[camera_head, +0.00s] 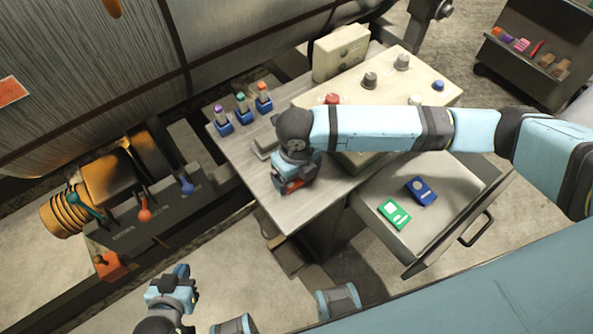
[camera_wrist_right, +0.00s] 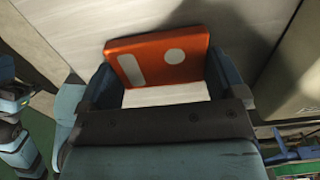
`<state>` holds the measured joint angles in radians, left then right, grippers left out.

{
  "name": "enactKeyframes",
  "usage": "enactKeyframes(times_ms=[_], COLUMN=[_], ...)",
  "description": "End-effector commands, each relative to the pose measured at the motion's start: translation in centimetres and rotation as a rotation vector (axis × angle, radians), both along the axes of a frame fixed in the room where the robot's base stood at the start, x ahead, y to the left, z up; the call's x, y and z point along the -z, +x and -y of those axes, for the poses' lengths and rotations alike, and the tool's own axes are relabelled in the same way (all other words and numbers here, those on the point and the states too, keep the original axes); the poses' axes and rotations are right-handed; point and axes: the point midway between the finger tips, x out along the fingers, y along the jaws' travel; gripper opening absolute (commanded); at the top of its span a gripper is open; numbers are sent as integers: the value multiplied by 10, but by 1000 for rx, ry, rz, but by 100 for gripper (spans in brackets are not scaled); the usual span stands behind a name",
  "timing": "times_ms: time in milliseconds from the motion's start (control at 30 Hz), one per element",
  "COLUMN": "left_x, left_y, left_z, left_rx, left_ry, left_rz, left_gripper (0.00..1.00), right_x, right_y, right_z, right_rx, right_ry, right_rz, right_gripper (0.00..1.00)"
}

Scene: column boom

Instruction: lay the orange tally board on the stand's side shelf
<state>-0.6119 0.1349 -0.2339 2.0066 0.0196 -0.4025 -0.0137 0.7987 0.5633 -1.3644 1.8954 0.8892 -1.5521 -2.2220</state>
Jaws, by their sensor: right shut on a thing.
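The orange tally board (camera_head: 293,186) is between the fingers of my right gripper (camera_head: 296,184), low over the stand's grey side shelf (camera_head: 243,163). In the right wrist view the board (camera_wrist_right: 150,62) shows a white bar and a white disc. The right gripper (camera_wrist_right: 160,80) is shut on it there, with pale shelf surface around it. I cannot tell whether the board touches the shelf. My left gripper (camera_head: 180,280) is at the lower left, away from the stand; its jaw opening is unclear.
Several small coloured-top pieces in blue holders (camera_head: 241,112) stand at the shelf's back left. A control box (camera_head: 400,80) with knobs is at the right. An open drawer (camera_head: 440,215) holds a green board (camera_head: 394,214) and a blue board (camera_head: 420,190). Levers (camera_head: 145,215) stand left.

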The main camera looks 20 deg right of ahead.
Motion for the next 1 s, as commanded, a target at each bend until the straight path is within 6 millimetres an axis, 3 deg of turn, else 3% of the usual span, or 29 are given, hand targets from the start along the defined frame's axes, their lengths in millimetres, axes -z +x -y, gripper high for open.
enactKeyframes(times_ms=[67, 367, 467, 800, 1000], left_x=[0, 0, -1, -2, -2], left_y=[0, 0, 0, 0, 0], left_z=[0, 0, 0, 0, 1], left_rx=[0, 0, 0, 0, 1], left_ry=[0, -1, -1, 0, 1], left_rz=[1, 2, 2, 4, 4], left_gripper=[0, 0, 0, 0, 0], right_x=[0, -4, -17, -88, -115], right_y=[0, 0, 1, 1, 1], right_z=[0, 0, 0, -1, -1], right_rx=[0, -1, -1, -1, 0], right_ry=[0, 1, 1, 1, 2], right_rz=[0, 1, 3, 3, 2], right_gripper=[100, 100, 100, 100, 100])
